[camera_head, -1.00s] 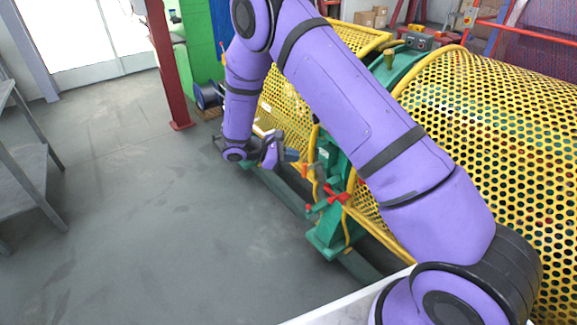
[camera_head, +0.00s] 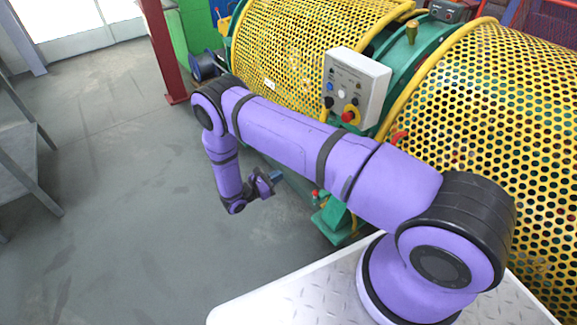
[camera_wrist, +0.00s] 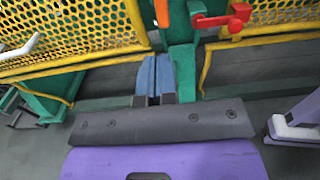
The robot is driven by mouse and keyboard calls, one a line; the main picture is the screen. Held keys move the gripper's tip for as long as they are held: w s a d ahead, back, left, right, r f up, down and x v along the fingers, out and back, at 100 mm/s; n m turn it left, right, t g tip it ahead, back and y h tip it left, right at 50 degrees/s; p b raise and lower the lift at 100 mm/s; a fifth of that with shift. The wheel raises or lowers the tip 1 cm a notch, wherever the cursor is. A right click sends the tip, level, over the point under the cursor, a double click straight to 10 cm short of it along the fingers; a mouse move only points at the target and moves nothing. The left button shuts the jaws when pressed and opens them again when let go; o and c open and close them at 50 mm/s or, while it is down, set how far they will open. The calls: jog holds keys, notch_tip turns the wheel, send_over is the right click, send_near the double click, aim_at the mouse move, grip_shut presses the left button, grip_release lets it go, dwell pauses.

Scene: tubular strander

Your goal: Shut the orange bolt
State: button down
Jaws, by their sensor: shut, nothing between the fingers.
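An upright orange piece (camera_wrist: 161,13), which looks like the bolt, shows at the top edge of the wrist view, cut off by the frame. It stands beside a green post and left of a red handle (camera_wrist: 222,20). Whether the bolt is shut cannot be told. My gripper (camera_wrist: 157,62) has its blue fingers together and empty, below the orange piece in the picture and apart from it. In the head view my gripper (camera_head: 275,177) is left of the machine's green foot. The bolt is not clearly visible there; my arm covers much of that area.
Yellow mesh guards (camera_head: 300,50) cover the machine, with a second one (camera_head: 490,110) at right. A grey control box (camera_head: 357,85) with buttons stands behind my arm. A red post (camera_head: 163,50) and grey shelves (camera_head: 22,150) are at left. The floor between is clear.

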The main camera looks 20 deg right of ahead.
jog(key=w+d, duration=0.2)
jog(key=d, duration=1.1)
jog(key=shift+w, duration=0.25)
jog(key=d, duration=0.2)
jog(key=w+d, duration=0.1)
jog(key=d, duration=0.2)
jog(key=shift+d, duration=0.1)
jog(key=shift+w+d+r, duration=0.1)
jog(key=shift+d, duration=0.15)
jog(key=shift+a, duration=0.3)
jog(key=s+a, duration=0.2)
jog(key=a, duration=1.1)
jog(key=shift+s+a, duration=0.4)
